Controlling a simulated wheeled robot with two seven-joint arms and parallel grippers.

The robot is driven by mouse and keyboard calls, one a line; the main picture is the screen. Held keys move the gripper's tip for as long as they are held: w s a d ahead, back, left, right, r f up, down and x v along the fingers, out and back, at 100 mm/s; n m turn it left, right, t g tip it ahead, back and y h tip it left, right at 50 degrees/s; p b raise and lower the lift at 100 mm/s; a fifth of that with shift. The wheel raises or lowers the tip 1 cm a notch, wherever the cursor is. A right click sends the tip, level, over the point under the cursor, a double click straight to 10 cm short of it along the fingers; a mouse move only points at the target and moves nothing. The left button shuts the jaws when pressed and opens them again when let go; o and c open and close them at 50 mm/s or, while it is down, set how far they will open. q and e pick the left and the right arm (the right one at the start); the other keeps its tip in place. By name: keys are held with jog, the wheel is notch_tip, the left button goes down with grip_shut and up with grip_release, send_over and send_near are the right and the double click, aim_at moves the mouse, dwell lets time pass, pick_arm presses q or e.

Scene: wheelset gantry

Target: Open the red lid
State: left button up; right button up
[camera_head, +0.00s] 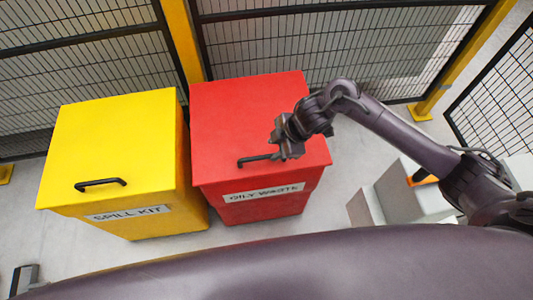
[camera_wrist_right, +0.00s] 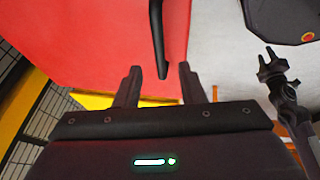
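The red lid (camera_head: 245,110) lies shut on the red bin labelled OILY WASTE (camera_head: 264,193). A black bar handle (camera_head: 255,160) sits near the lid's front edge. My right gripper (camera_head: 282,152) is at the handle's right end, low over the lid. In the right wrist view its two fingers (camera_wrist_right: 159,78) are apart, with the end of the handle (camera_wrist_right: 158,45) between their tips. I see no clear contact.
A yellow bin (camera_head: 115,140) labelled SPILL KIT stands close on the left, its lid shut. Mesh fencing (camera_head: 330,45) with yellow posts runs behind both bins. A pale grey box (camera_head: 410,195) stands on the floor to the right.

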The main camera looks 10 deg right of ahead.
aim_at(264, 156)
jog(key=x, duration=0.6)
jog(key=shift+a, duration=0.1)
jog(key=shift+c, duration=0.5)
grip_shut()
